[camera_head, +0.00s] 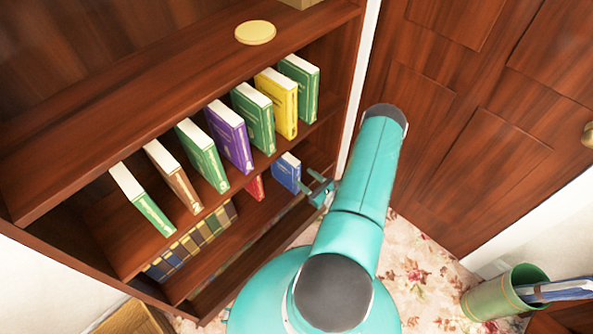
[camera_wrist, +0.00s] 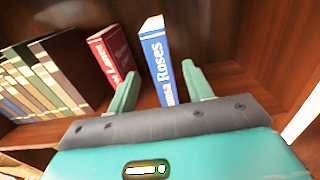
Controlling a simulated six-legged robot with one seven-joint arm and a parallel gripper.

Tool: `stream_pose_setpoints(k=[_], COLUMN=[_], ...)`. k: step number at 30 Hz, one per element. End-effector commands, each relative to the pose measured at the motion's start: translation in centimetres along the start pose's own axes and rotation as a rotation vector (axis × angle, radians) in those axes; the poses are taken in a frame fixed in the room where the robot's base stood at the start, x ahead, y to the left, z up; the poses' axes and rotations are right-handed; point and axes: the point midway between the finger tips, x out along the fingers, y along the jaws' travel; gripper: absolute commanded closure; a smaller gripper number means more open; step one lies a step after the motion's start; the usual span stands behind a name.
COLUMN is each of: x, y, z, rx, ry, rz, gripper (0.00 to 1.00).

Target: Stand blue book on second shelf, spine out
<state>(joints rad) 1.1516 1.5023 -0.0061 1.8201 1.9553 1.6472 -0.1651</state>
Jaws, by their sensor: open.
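The blue book (camera_head: 287,172) stands on the shelf below the row of several coloured books, near the right end. In the wrist view the blue book (camera_wrist: 158,62) is upright, with its white-lettered spine, ending in "Roses", facing me. My gripper (camera_head: 319,190) is open at the front right of the book. In the wrist view my gripper (camera_wrist: 160,90) has one finger on each side of the book's spine, with gaps visible. I cannot tell how deep the fingers reach; its jaws hide the book's lower end.
A red book (camera_wrist: 112,55) stands left of the blue one, with a row of older books (camera_wrist: 45,80) further left. A wooden door (camera_head: 470,110) and a green bin (camera_head: 505,295) are at the right.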

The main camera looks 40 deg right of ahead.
Motion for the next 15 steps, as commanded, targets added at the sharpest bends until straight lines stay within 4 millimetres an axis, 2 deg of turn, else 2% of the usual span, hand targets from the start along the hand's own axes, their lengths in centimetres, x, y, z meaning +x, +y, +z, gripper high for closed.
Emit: stream_pose_setpoints(k=[3, 6, 15], x=[-1.9, -2.7, -3.0], y=[-0.1, 0.0, 0.0], z=[-0.1, 0.0, 0.0], rx=[0.0, 0.001, 0.0], ry=[0.002, 0.0, 0.0], rz=[-0.001, 0.0, 0.001], gripper=[0.49, 0.49, 0.49])
